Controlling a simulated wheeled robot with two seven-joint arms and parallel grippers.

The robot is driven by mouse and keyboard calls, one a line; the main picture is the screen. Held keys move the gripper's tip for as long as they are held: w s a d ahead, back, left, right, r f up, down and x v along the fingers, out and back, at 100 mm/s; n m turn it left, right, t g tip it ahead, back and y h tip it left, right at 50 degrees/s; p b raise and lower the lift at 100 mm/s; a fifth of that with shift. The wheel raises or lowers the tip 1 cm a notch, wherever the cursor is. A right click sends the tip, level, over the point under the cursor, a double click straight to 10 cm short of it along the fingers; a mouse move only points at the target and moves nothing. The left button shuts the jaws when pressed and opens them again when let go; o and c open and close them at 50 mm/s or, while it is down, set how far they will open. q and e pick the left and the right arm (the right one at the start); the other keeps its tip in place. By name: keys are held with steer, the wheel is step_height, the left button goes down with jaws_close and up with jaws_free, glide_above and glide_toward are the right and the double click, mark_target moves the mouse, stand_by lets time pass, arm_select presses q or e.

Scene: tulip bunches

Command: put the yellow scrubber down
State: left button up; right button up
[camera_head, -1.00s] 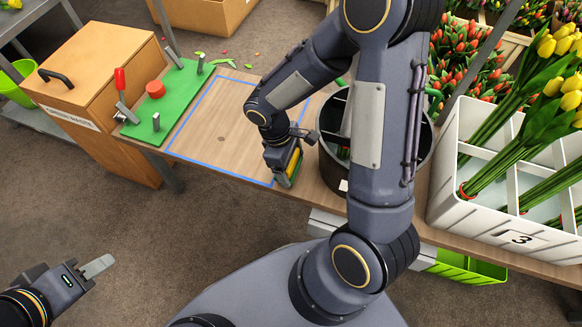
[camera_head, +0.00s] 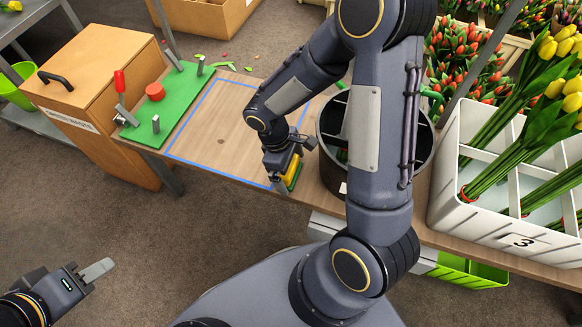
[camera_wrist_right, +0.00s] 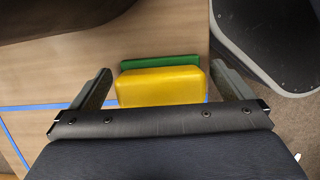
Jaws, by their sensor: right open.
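The yellow scrubber (camera_wrist_right: 160,86) with a green edge rests on the wooden table (camera_wrist_right: 60,75), at the blue tape line, in the right wrist view. My right gripper (camera_wrist_right: 165,88) is open around it, one finger on each side, with a gap on both sides. In the head view, the scrubber (camera_head: 291,170) is partly hidden by my right gripper (camera_head: 283,182) near the table's front edge. My left gripper (camera_head: 97,270) is at the lower left, away from the table and empty; only one finger shows clearly.
A dark bucket (camera_head: 424,142) stands just right of my right gripper. A green board (camera_head: 178,100) with a red knob lies at the left of the table. A white crate (camera_head: 470,216) of tulips stands at the right. The blue-taped area (camera_head: 222,120) is clear.

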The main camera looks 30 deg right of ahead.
steer(key=p+v, duration=0.4)
steer(key=v, duration=0.6)
steer(key=s+r+m+t+y, duration=0.5)
steer(key=s+r+m+t, duration=0.3)
steer(key=s+r, duration=0.5)
steer(key=shift+s+d+r+m+y, duration=0.4)
steer(key=shift+r+m, duration=0.35)
steer(key=shift+m, duration=0.15)
